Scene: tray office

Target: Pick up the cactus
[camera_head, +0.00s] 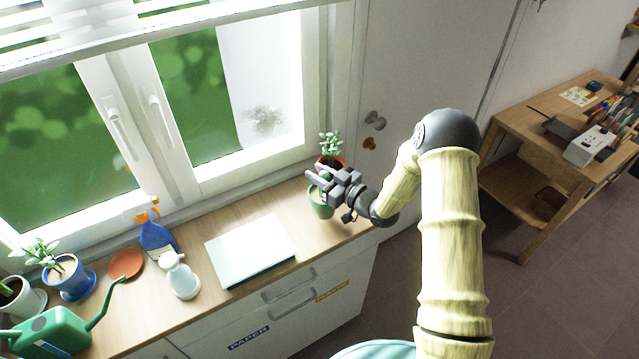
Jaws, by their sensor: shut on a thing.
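My gripper (322,184) is at the right end of the wooden counter, below the window. It is shut on a green pot (319,208), which I take to hold the cactus; the fingers cover most of its top. A small bit of green shows between the fingers, so the cactus itself is largely hidden. I cannot tell whether the pot touches the counter. Just behind it stands a leafy plant (330,146) in a reddish pot (338,160), close to my fingers.
A white laptop-like slab (250,250) lies mid-counter (215,300). To the left are a white bottle (180,277), a blue spray bottle (156,238), an orange saucer (125,264), a green watering can (55,333) and a blue potted plant (70,278). A wooden desk (520,135) stands right.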

